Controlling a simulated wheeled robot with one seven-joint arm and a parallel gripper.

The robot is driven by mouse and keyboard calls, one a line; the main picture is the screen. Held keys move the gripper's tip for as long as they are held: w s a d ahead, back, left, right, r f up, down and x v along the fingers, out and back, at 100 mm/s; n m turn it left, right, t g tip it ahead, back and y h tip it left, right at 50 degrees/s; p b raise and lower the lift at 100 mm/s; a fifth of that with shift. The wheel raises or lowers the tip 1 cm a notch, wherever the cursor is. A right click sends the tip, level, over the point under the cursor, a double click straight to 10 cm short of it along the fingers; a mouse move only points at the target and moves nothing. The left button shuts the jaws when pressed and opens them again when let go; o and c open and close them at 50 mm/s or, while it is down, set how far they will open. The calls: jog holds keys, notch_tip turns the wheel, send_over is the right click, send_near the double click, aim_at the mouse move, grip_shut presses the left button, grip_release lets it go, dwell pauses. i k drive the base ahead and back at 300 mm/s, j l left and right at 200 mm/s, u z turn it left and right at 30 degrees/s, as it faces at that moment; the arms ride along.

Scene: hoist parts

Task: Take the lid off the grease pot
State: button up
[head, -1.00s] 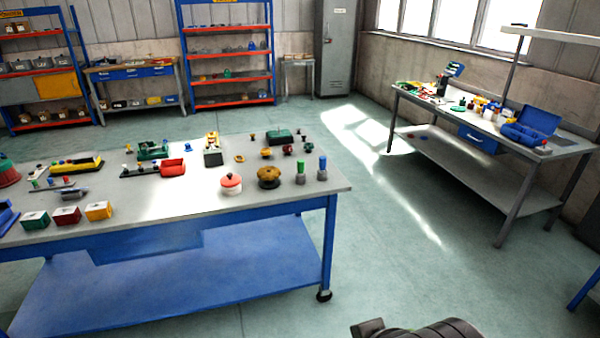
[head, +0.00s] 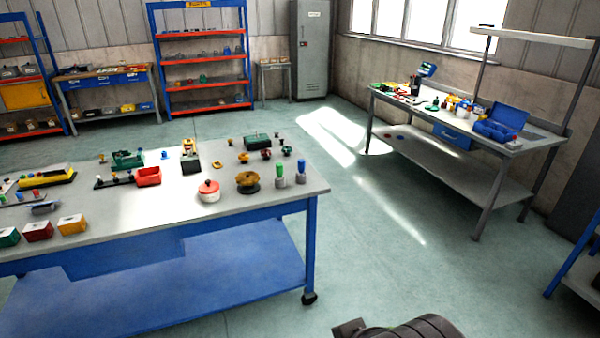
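A pot with a red lid and a pale body (head: 208,191) stands on the near workbench (head: 150,222), close to its front edge and right of its middle. I take it to be the grease pot. Its lid is on, with a small knob on top. A dark part of my own arm shows at the bottom edge of the head view. My gripper's fingers are not in view.
A brass-coloured round part (head: 248,182) stands just right of the pot, then a green-topped post (head: 279,178) and a blue-topped post (head: 301,173). A red bin (head: 148,176) is behind-left. A second bench (head: 440,112) stands right, with open floor between.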

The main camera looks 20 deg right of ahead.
aim_at(208, 186)
jog(key=i+u, duration=0.4)
jog(key=i, duration=0.15)
jog(key=i+l+u, duration=0.1)
jog(key=i+u, duration=0.3)
jog(key=i, duration=0.15)
jog(key=i+l+u, duration=0.4)
jog(key=i, duration=0.15)
jog(key=i+l+u, duration=0.4)
jog(key=i+j, duration=0.05)
jog(key=i, duration=0.05)
